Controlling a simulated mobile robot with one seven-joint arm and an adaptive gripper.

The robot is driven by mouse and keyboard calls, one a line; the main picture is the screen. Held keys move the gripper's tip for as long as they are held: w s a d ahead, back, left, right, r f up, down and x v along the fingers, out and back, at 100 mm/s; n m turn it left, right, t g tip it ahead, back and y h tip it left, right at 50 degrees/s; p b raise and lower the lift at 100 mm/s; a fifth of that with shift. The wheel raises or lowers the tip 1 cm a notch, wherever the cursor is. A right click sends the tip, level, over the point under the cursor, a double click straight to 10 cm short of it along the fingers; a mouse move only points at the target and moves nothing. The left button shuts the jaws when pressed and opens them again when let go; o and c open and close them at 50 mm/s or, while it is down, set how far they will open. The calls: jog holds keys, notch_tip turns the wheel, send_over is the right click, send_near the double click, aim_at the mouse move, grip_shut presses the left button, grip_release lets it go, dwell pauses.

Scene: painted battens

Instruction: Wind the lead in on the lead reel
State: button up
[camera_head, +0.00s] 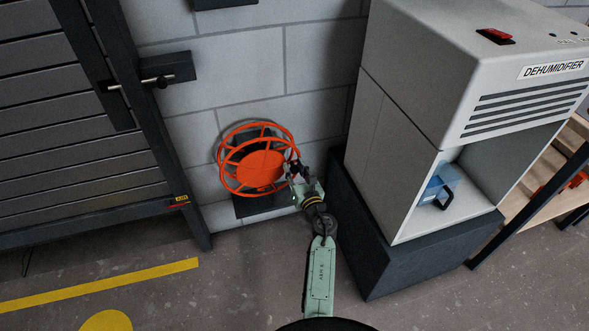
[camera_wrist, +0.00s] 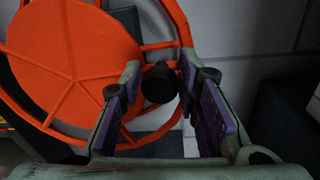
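The lead reel (camera_head: 258,170) is a bright orange spoked wheel on a dark mount, low on the block wall. It also fills the left of the wrist view (camera_wrist: 75,60). A dark round crank knob (camera_wrist: 160,84) sticks out near its right rim. My gripper (camera_head: 291,167) is at the right side of the reel. In the wrist view my gripper's fingertips (camera_wrist: 160,75) are on either side of the knob, with little or no gap to be seen. The fingers hide the knob in the head view. No lead can be made out in either view.
A grey dehumidifier (camera_head: 400,120) on a dark plinth (camera_head: 372,250) stands close to the right, with a blue container (camera_head: 438,186) in its opening. A dark slatted shutter (camera_head: 80,130) with a latch (camera_head: 150,82) is at the left. The floor in front is clear, with yellow markings (camera_head: 100,285).

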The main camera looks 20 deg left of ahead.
grip_shut()
dwell(0.3)
jog(key=shift+f, duration=0.1)
